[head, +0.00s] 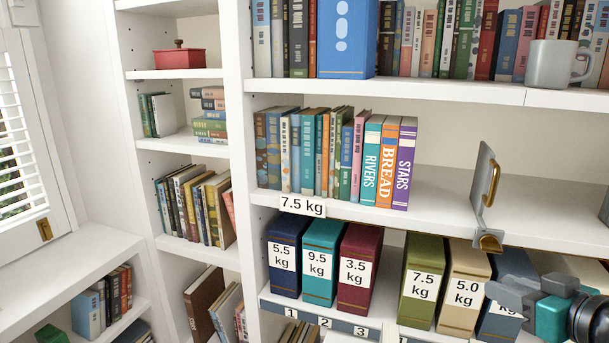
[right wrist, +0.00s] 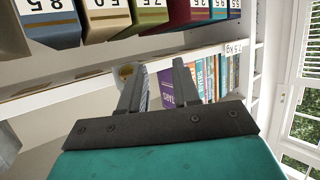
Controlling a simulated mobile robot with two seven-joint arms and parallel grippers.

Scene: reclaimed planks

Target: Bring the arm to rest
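My right gripper (head: 497,291) comes in from the lower right in the head view, in front of the dark blue labelled box (head: 500,318), and hides part of its label. In the right wrist view the two fingers of my right gripper (right wrist: 156,72) stand apart with nothing between them. I cannot tell whether it touches the box. My left gripper is not in view.
A metal bookend (head: 484,185) stands on the middle shelf, right of a row of books (head: 330,150), with bare shelf between. Several weight-labelled boxes (head: 283,262) stand below. A grey mug (head: 552,64) sits on the upper shelf.

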